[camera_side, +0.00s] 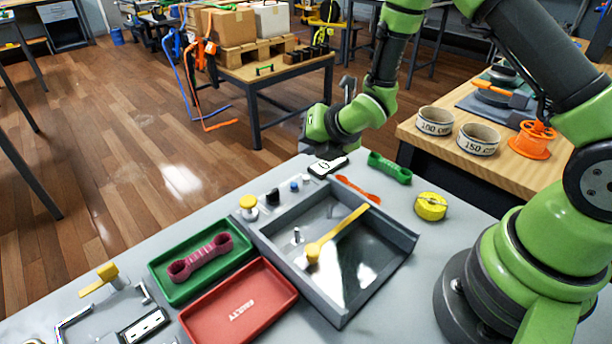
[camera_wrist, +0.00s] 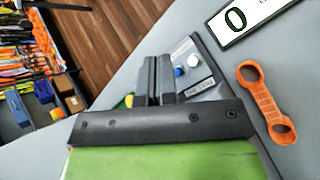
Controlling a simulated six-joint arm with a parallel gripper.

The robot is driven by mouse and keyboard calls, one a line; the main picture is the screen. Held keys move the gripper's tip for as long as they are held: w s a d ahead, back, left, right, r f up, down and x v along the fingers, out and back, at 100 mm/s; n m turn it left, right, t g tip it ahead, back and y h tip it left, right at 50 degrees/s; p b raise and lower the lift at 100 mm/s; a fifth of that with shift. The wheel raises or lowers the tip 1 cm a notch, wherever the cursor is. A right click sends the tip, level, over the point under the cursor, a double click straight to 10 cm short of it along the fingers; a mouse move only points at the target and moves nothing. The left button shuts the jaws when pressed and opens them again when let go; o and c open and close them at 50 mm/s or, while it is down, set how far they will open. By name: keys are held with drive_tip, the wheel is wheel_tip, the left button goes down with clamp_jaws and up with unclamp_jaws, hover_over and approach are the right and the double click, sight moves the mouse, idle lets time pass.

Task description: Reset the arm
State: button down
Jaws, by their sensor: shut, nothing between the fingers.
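My gripper (camera_side: 318,152) is above the far edge of the grey table in the side view, near the grey tester tray (camera_side: 345,260). In the wrist view my gripper (camera_wrist: 156,72) has its two dark fingers together with nothing between them. Below it lies a panel with a blue button (camera_wrist: 180,72) and a white button (camera_wrist: 193,60). A display (camera_side: 328,167) lies under the gripper in the side view; in the wrist view it reads 0 (camera_wrist: 236,19). The fingertips are partly hidden in the side view.
An orange link (camera_wrist: 268,102) lies beside the gripper. A green link (camera_side: 390,168) and yellow roll (camera_side: 431,206) are further right. A yellow lever (camera_side: 338,232) crosses the tray. A green tray (camera_side: 163,262) holds a maroon link (camera_side: 209,256); a red tray (camera_side: 240,305) is empty.

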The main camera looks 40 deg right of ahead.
drive_tip(key=s+r+m+h, duration=0.1)
drive_tip(key=s+r+m, duration=0.2)
drive_tip(key=r+m, duration=0.5)
drive_tip(key=s+r+m, duration=0.4)
drive_tip(key=r+m, duration=0.3)
drive_tip(key=r, duration=0.1)
drive_tip(key=s+a+r+m+g+y, duration=0.1)
drive_tip(key=s+r+m, duration=0.2)
drive_tip(key=s+m, duration=0.5)
drive_tip(key=s+a+r+m+g+y, duration=0.1)
drive_tip(key=s+r+m, duration=0.2)
drive_tip(key=s+m, duration=0.6)
drive_tip(key=shift+s+r, duration=0.15)
drive_tip(key=shift+r, duration=0.1)
drive_tip(key=shift+a, duration=0.1)
